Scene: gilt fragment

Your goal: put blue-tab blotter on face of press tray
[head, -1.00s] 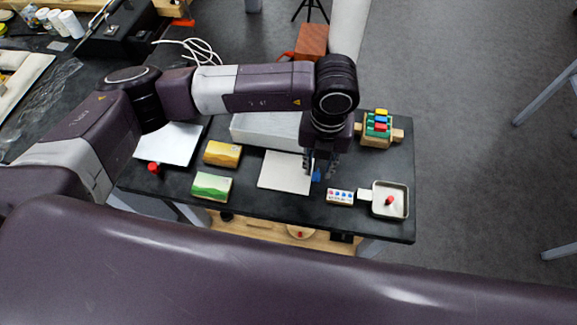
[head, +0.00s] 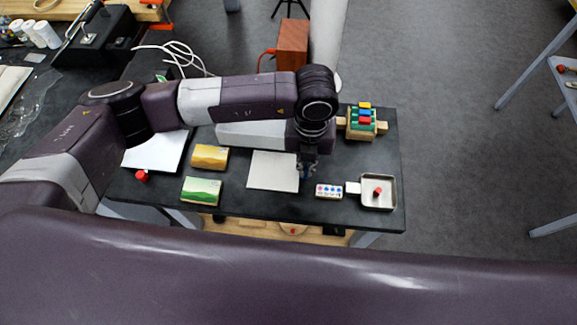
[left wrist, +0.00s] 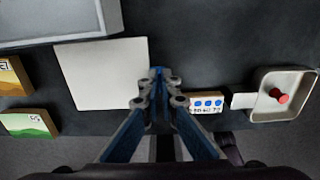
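The blotter (head: 273,170) is a flat cream square lying on the dark table; it also shows in the left wrist view (left wrist: 102,75). My left gripper (head: 305,175) points down at its right edge. In the left wrist view the left fingertips (left wrist: 157,76) are close together around a small blue piece beside the blotter's edge, which looks like its tab; the fingers mostly hide it. A pale grey tray-like block (head: 250,134), likely the press tray, lies behind the blotter, partly hidden by my arm. It shows at top left of the wrist view (left wrist: 60,22). My right gripper is out of view.
Yellow (head: 210,157) and green (head: 201,191) blocks lie left of the blotter. A dotted block (head: 329,191) and a small tray (head: 378,206) with a red knob stand at right. A colored-peg block (head: 361,124) is behind. A white plate (head: 155,152) is at far left.

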